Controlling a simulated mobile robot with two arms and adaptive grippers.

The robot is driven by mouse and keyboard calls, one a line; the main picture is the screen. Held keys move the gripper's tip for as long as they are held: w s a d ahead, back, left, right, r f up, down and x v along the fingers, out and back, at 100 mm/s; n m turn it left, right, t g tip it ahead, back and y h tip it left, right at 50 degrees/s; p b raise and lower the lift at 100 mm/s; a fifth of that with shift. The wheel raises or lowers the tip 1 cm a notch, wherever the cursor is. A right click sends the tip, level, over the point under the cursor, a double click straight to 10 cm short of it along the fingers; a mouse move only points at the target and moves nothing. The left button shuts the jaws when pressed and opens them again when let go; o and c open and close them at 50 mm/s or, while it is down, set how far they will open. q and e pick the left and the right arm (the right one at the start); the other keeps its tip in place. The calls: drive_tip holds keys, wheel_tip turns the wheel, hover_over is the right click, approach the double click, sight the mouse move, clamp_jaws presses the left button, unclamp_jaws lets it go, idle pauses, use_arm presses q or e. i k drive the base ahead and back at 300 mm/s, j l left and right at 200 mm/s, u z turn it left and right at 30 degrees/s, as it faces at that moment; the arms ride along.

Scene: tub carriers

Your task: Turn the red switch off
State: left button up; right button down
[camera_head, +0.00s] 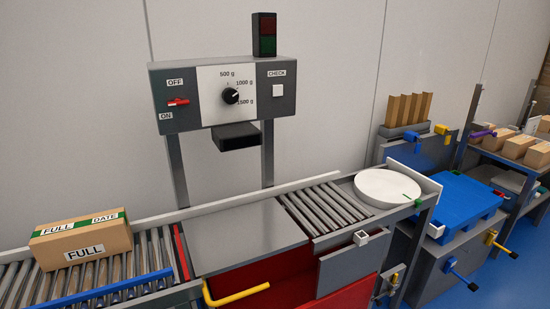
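The red switch (178,102) is a small red lever on the left part of the grey control panel (197,83). An OFF label (175,82) is above it and an ON label (166,116) is below it. The lever lies roughly level, pointing sideways; I cannot tell from this which setting it is in. Neither of my grippers shows in the head view.
The panel also has a black dial (230,96), a white CHECK button (278,90) and a red-green lamp (264,35). Below, a roller conveyor carries a cardboard box (82,242) at left. A yellow handle (235,296) sticks out in front. A white round disc (387,187) sits at right.

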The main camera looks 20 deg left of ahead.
sight(178, 102)
drive_tip(key=j+u, duration=0.1)
drive_tip(key=u, duration=0.3)
drive_tip(key=j+u, duration=0.15)
drive_tip(key=u, duration=0.2)
drive_tip(key=j+u, duration=0.15)
drive_tip(key=u, duration=0.25)
